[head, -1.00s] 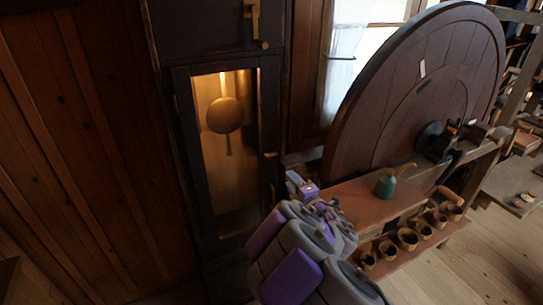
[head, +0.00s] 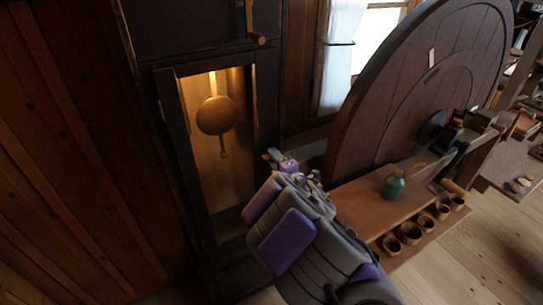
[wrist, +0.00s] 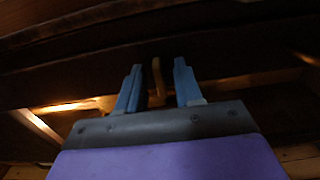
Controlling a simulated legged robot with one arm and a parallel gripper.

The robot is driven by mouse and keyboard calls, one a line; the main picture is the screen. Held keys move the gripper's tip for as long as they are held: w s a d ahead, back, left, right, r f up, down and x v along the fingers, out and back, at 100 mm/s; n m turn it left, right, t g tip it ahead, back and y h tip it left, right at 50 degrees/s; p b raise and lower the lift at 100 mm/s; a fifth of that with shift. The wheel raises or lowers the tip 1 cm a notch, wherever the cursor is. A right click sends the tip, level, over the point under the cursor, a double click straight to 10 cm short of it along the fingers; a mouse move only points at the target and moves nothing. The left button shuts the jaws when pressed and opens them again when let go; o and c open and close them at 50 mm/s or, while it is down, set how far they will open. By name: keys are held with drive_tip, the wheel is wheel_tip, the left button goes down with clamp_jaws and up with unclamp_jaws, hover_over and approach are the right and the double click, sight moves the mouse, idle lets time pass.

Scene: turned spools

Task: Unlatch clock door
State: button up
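The tall dark clock case has a closed narrow door (head: 165,100) with a lit window. A brass pendulum (head: 216,115) shows behind it. In the wrist view, a small brass-coloured latch piece (wrist: 157,72) stands between the fingers of my gripper (wrist: 158,66). The fingers are apart, with gaps visible beside the piece; I cannot tell whether either touches it. In the head view, my gripper (head: 273,155) is at the door's right edge, at about mid height, and largely covers the latch.
A large dark wooden wheel (head: 400,110) stands close on the right. Below it, a bench (head: 365,205) carries a green vessel (head: 393,184), with several small cups (head: 410,232) beneath. A brass handle (head: 252,22) is above the door. Open floor lies at lower right.

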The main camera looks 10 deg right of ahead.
drive_tip(key=shift+a, duration=0.65)
drive_tip(key=c, duration=0.4)
clamp_jaws()
drive_tip(key=shift+d, duration=0.15)
drive_tip(key=shift+s, duration=0.1)
